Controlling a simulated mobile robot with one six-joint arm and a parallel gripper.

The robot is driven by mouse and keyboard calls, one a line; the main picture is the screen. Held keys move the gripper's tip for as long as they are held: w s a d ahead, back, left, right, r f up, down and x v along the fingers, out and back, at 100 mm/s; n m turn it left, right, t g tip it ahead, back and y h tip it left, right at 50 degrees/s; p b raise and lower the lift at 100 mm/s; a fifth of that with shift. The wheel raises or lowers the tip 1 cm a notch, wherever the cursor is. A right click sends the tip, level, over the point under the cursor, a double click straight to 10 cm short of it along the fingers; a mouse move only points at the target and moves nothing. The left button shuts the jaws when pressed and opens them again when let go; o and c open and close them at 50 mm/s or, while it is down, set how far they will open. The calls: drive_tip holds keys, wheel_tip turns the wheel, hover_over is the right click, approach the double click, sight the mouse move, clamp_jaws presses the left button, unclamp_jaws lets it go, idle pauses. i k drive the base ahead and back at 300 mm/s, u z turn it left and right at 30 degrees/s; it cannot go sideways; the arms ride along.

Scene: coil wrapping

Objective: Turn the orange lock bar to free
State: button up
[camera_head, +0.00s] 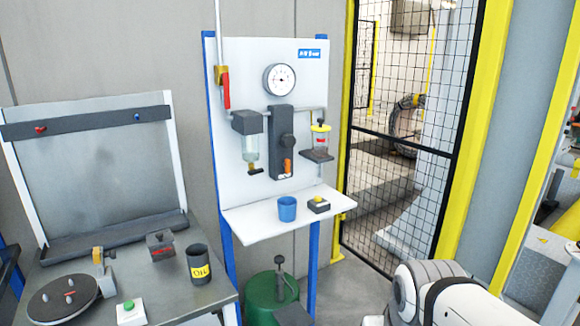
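A small orange bar (287,166) sits low on the front of a dark grey block (281,125) fixed to the white wall panel. It looks roughly upright, but it is too small to tell its exact setting. A dark round knob (287,141) is just above it. White links of my own arm show at the lower right, well away from the panel. I cannot make out my gripper in this view. Nothing is seen touching the orange bar.
A gauge (280,80), red lever (226,90), clear bowl (250,148) and yellow-topped cup (320,138) surround the block. Below, a white shelf (260,223) holds a blue cup (287,209) and yellow button box (318,204). A green drum (262,298) stands beneath.

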sight(286, 164)
drive_tip(key=i, duration=0.9)
